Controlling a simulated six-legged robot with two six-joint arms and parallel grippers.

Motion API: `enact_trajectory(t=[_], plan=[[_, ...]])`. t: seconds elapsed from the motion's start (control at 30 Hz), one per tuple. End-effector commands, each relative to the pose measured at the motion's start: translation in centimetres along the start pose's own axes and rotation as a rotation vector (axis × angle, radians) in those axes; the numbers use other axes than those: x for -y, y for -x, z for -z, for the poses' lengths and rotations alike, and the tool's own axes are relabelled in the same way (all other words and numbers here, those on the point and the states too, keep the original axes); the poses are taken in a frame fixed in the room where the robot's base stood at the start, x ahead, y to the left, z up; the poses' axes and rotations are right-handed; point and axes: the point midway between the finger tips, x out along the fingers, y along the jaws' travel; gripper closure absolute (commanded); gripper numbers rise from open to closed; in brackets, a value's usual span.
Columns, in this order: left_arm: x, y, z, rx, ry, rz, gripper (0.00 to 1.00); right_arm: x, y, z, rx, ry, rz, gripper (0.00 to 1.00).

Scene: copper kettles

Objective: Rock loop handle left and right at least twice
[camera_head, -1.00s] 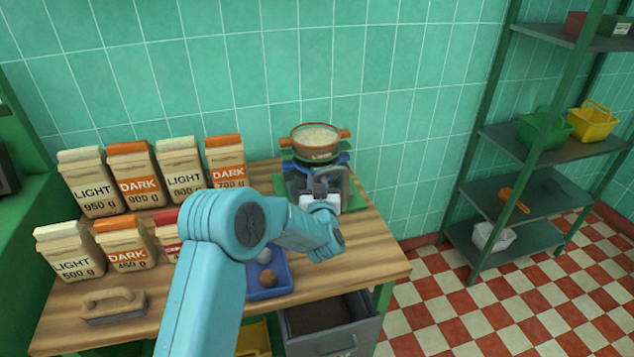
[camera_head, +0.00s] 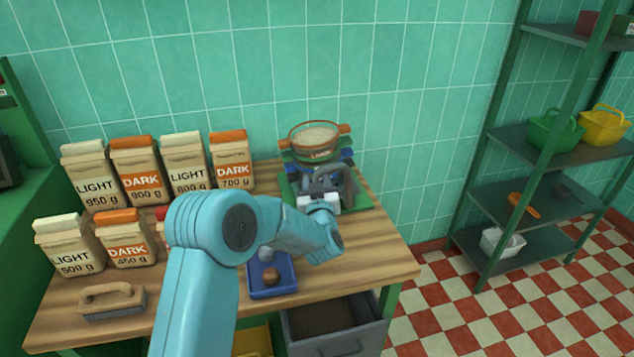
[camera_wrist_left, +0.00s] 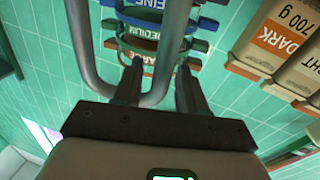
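The grey loop handle (camera_head: 343,178) rises from the front of a stack of sieves on the table. In the left wrist view the loop handle (camera_wrist_left: 84,45) is large and close. My left gripper (camera_head: 328,190) is at the loop in the head view. In the left wrist view my left gripper (camera_wrist_left: 160,80) has one finger inside the loop and one outside, with one leg of the tube closely between them. Rings labelled FINE and MEDIUM (camera_wrist_left: 150,48) show behind the loop. My right gripper is out of view.
Light and dark paper bags (camera_head: 137,175) stand in two rows on the left. A blue tray (camera_head: 285,286) and a wooden-handled brush (camera_head: 112,300) lie near the front of the wooden table (camera_head: 385,262). A shelf rack (camera_head: 545,200) stands right, beyond open floor.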

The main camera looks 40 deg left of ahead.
Motion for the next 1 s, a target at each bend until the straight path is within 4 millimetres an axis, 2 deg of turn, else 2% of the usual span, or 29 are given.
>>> enact_trajectory(t=[0.17, 0.27, 0.37, 0.7, 0.83, 1.0], plan=[[0.0, 0.2, -0.1, 0.001, 0.000, 0.000, 0.59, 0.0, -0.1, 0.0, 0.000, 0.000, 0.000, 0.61], [-0.1, 1.2, -0.2, 0.003, 0.000, -0.002, 0.59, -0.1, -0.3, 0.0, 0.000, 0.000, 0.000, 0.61], [-0.1, 3.2, -0.2, 0.002, -0.001, -0.004, 0.59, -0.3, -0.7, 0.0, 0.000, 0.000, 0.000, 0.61], [-0.1, 12.2, -0.2, 0.001, -0.001, -0.005, 0.59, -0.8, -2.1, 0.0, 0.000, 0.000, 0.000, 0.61], [-0.1, 14.6, -0.1, 0.000, 0.000, -0.003, 0.59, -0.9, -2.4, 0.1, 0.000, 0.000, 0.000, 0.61], [0.0, 16.1, 0.0, -0.001, 0.000, -0.001, 0.59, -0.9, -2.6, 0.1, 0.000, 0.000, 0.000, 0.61]])
